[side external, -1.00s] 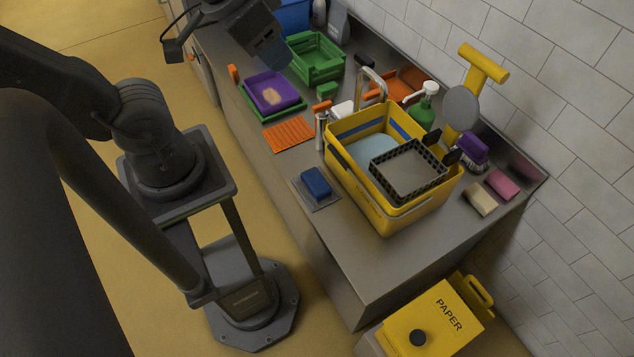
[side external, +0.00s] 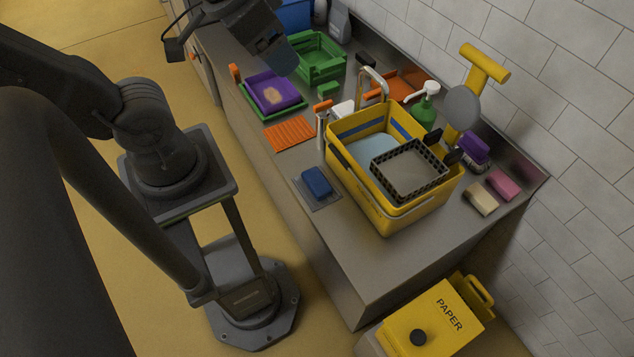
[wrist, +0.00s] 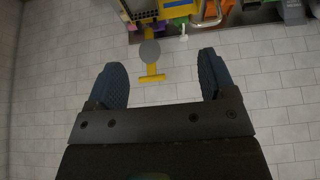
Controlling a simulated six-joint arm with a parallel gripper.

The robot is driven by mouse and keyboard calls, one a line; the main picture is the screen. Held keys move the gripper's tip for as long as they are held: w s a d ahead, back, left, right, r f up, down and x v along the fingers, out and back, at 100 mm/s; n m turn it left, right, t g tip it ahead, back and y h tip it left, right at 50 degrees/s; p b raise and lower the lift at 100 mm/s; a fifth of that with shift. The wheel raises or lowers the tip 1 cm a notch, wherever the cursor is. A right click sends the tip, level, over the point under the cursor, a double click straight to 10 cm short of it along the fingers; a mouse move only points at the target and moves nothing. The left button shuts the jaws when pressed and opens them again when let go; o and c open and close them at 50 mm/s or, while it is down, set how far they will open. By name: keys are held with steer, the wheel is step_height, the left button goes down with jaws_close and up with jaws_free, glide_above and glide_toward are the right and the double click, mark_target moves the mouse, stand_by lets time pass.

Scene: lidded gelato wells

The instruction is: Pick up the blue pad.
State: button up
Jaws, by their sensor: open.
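The blue pad (side external: 316,182) lies on a small grey mat (side external: 329,202) near the counter's front edge, left of the yellow tub. My gripper (wrist: 162,80) shows in the wrist view with its two dark fingers wide apart and nothing between them. In the side view part of my gripper (side external: 277,57) hangs above the far left part of the counter, over the purple and green trays. It is well away from the blue pad. I cannot make out the pad in the wrist view.
The yellow tub (side external: 388,217) with a black-rimmed sieve (side external: 410,172) stands right of the pad. An orange ribbed mat (side external: 290,133) and a purple tray (side external: 276,92) lie farther back. A pink sponge (side external: 503,185) lies at the right. The counter front is clear.

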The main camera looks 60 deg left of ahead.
steer(key=shift+o, duration=0.6)
steer(key=m+g, duration=0.6)
steer(key=m, duration=1.2)
glide_above(317, 180)
step_height(317, 180, down, 35)
steer(key=f, duration=0.7)
steer(key=shift+s+d+f, duration=0.1)
steer(key=shift+s+f, duration=0.1)
steer(key=shift+f, duration=0.05)
steer(key=shift+w+f, duration=0.15)
steer(key=shift+f, duration=2.95)
steer(key=c, duration=1)
